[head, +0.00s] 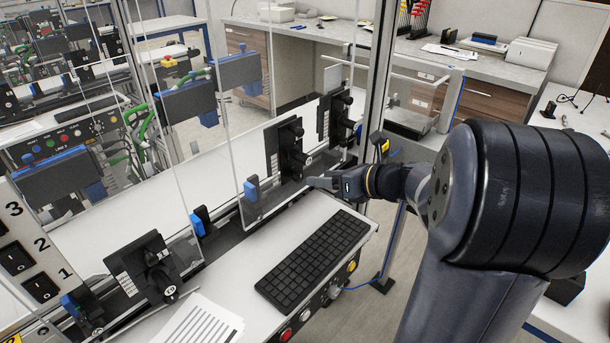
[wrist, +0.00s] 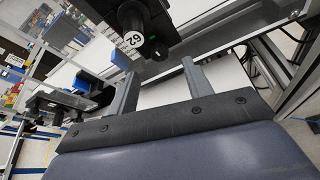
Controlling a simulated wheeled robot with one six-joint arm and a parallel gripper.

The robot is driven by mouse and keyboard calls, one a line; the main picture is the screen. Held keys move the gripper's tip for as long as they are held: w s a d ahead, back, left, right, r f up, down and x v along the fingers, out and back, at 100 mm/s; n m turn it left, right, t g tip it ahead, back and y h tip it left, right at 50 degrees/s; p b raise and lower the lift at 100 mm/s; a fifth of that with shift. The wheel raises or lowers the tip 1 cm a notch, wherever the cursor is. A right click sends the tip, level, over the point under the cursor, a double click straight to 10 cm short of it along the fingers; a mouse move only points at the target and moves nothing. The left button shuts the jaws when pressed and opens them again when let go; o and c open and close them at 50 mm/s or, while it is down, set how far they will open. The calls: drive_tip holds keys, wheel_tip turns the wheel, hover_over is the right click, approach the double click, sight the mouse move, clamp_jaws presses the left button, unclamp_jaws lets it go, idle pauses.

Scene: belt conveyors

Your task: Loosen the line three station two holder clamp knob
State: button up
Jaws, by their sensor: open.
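A black holder with round clamp knobs (head: 292,150) stands upright on the clear panel in the middle of the head view. A similar holder (head: 340,117) is just right of it, and another (head: 155,270) is at lower left. No readable label ties any of them to line three station two. My gripper (head: 318,182) is just right of and below the middle holder, above the keyboard's far end. In the wrist view my gripper (wrist: 160,82) is open with nothing between its fingers. A dark knob with a white numbered ring (wrist: 132,40) lies beyond the fingertips, apart from them.
A black keyboard (head: 313,258) and printed sheets (head: 203,322) lie on the white ledge below the holders. Blue clips (head: 251,189) line the clear panels. A switch panel marked 3, 2, 1 (head: 28,240) stands at left. Metal posts (head: 376,75) rise behind my gripper.

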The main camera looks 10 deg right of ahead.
sight(301, 177)
drive_tip(key=x, duration=0.6)
drive_tip(key=shift+a, duration=0.1)
drive_tip(key=c, duration=1)
